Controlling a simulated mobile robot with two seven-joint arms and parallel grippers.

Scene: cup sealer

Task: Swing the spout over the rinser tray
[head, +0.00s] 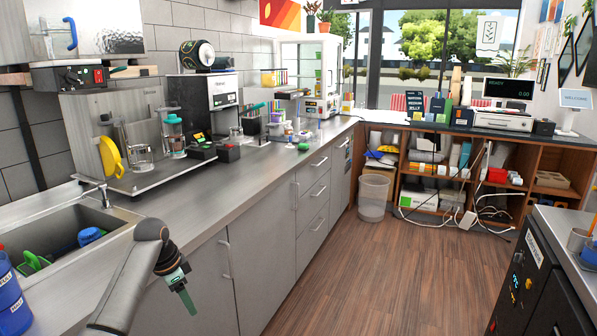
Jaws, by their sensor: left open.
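A slim metal spout (89,181) stands at the sink's back right corner. Its horizontal arm reaches left from a short upright post. Just behind it is a low steel tray (128,186) with a steel back panel, and I take this to be the rinser tray. The spout's tip appears left of the tray's front corner, and I cannot tell exactly what lies below it. My left gripper (186,297) is open and empty, pointing down in front of the counter, well right of and below the spout. My right gripper is not in view.
The sink (70,232) holds green and blue items. Glass pitchers (139,152) and a yellow handled item (110,155) stand at the tray. A black machine (207,92) is farther right. Blue bottles (10,300) stand at the lower left. The counter in front of the tray is clear.

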